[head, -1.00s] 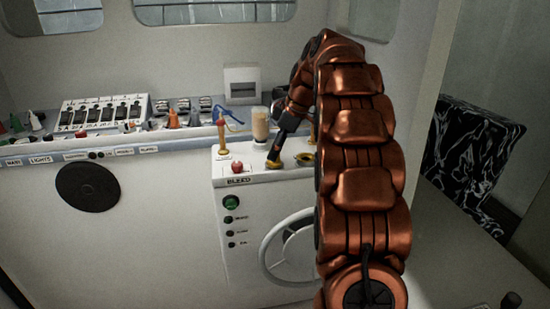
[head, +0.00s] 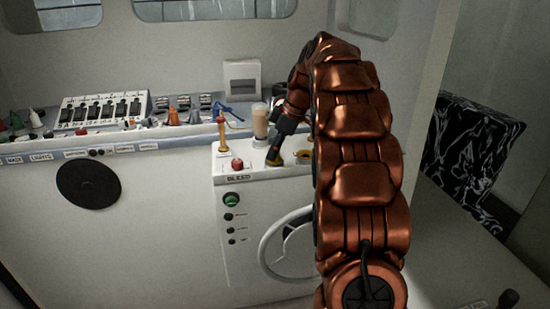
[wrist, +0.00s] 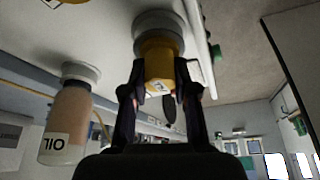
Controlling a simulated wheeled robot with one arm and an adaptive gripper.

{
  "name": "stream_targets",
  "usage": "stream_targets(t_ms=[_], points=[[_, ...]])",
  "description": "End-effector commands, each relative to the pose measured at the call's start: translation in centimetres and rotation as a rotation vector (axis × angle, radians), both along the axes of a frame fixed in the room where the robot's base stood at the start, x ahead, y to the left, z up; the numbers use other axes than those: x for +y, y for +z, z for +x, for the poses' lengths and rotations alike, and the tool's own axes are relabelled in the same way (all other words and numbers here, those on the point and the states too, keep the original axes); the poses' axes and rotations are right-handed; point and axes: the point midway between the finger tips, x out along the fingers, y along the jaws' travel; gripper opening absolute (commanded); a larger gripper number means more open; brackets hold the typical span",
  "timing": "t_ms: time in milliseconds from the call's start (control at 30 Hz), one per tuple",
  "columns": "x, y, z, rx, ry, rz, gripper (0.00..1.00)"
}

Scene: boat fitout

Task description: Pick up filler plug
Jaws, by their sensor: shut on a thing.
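The yellow filler plug (wrist: 160,62) is between the two dark fingers of my gripper (wrist: 160,85) in the wrist view, which is upside down. The fingers are closed on its sides. It meets a round grey collar (wrist: 158,24); I cannot tell whether it is seated there or clear of it. In the head view my gripper (head: 275,158) points down at the top of the white console (head: 235,178), and its fingers hide most of the plug.
A bottle labelled OIL (wrist: 70,115), also in the head view (head: 260,121), stands beside my gripper. An orange-handled post (head: 222,135), a red knob (head: 237,163) and another yellow part (head: 304,156) are close by. A handwheel (head: 268,243) is on the console front.

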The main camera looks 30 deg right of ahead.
Motion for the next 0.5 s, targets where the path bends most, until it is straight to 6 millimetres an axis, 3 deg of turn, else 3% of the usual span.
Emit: stream_targets(t_ms=[500], points=[[0.02, 0.22, 0.03, -0.001, 0.001, 0.000, 0.00]])
